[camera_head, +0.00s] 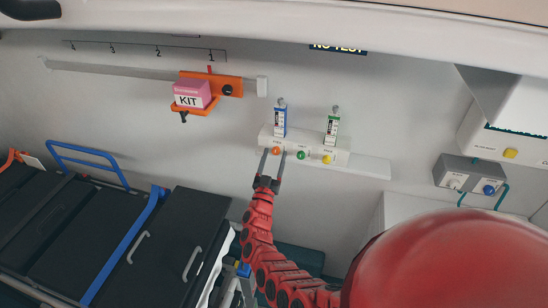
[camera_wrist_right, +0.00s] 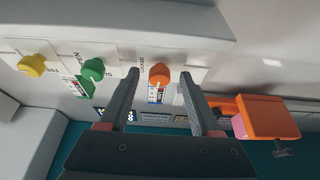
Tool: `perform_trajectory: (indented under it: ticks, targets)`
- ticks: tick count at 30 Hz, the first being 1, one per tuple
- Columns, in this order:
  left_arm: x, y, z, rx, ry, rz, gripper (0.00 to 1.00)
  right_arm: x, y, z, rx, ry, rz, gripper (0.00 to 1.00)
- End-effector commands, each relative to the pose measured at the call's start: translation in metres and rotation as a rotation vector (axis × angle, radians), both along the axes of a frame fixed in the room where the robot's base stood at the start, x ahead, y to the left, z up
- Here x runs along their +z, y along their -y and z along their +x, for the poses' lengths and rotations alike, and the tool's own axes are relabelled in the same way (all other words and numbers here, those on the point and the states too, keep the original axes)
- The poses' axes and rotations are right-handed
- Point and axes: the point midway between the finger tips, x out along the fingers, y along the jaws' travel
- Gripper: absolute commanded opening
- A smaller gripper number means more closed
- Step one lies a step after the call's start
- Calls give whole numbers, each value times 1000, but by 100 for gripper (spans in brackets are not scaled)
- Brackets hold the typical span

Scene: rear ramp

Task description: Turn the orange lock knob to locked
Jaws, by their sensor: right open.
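An orange knob (camera_head: 276,151) sits leftmost on a white wall panel (camera_head: 312,153), beside a green knob (camera_head: 301,155) and a yellow knob (camera_head: 327,159). My right gripper (camera_head: 272,158) is open in front of the orange knob. In the right wrist view, the orange knob (camera_wrist_right: 159,74) appears between the two fingertips of the gripper (camera_wrist_right: 159,79), with a gap visible on each side. I cannot tell how deep the fingers reach around it. My left gripper is out of view.
An orange wall bracket (camera_head: 228,87) with a black knob holds a pink kit box (camera_head: 192,93) to the left. Blue (camera_head: 280,120) and green (camera_head: 331,128) labelled items stand above the panel. A black stretcher (camera_head: 95,235) lies at lower left. A grey box (camera_head: 470,176) is at right.

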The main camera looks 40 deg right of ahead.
Motion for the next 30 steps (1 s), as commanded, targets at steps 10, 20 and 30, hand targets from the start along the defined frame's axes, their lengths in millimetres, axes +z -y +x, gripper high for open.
perform_trajectory:
  ticks: [10, 20, 30]
  targets:
    - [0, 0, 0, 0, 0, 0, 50, 0, 0, 0, 0, 0, 0, 21]
    - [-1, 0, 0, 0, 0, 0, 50, -1, 0, 0, 0, 1, 1, 0]
    - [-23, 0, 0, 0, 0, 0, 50, -5, -1, 0, 0, 79, 65, 0]
